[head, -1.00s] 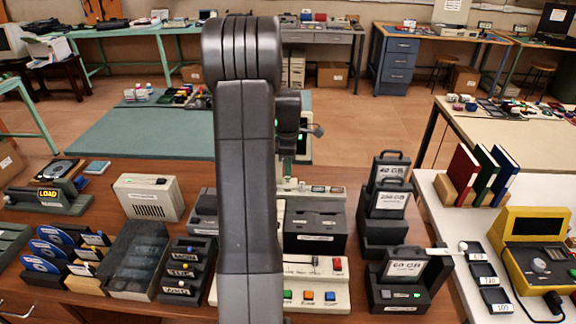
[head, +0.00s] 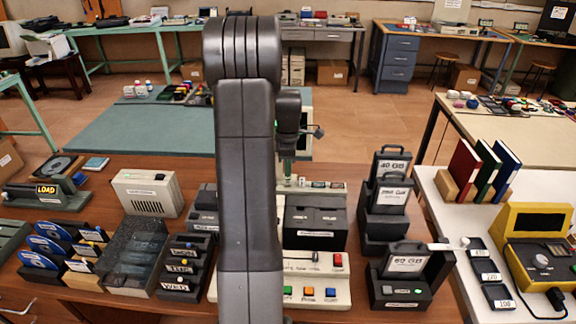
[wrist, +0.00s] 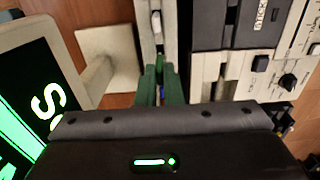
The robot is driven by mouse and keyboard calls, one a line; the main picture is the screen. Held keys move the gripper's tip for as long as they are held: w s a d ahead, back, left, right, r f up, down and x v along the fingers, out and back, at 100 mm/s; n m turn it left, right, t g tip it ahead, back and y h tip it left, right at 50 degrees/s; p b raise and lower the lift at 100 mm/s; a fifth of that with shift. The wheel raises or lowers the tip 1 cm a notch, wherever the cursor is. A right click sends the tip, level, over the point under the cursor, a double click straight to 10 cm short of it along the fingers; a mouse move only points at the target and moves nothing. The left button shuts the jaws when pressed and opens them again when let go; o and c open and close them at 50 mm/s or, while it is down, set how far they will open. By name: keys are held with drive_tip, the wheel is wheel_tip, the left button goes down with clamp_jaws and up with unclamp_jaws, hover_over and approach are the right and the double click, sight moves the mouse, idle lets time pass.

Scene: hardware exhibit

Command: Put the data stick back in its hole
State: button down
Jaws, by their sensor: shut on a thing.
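In the wrist view the two green fingers of my gripper (wrist: 160,84) point up the picture and are closed together on a narrow piece, taken as the data stick (wrist: 160,92). Only a small sliver of it shows, with a bluish tint. The fingers lie over the near end of a pale, narrow channel (wrist: 157,45) with a small white piece inside. I cannot make out the stick's hole.
A screen with green lettering (wrist: 28,100) and its pale stand (wrist: 107,55) are close on the wrist view's left. A dark unit (wrist: 238,22) and a cream panel with black knobs (wrist: 245,75) stand close right. Black boxes (head: 405,262) stand right of my arm in the head view.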

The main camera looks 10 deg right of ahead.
sight(288, 180)
drive_tip(key=shift+f+b, duration=0.9)
drive_tip(key=shift+f, duration=0.7)
drive_tip(key=c, duration=1.5)
unclamp_jaws()
drive_tip(key=shift+r+p, duration=2.9)
drive_tip(key=shift+r, duration=1.2)
drive_tip(key=shift+f, duration=0.15)
wheel_tip(288, 180, down, 8)
drive_tip(key=b, duration=0.6)
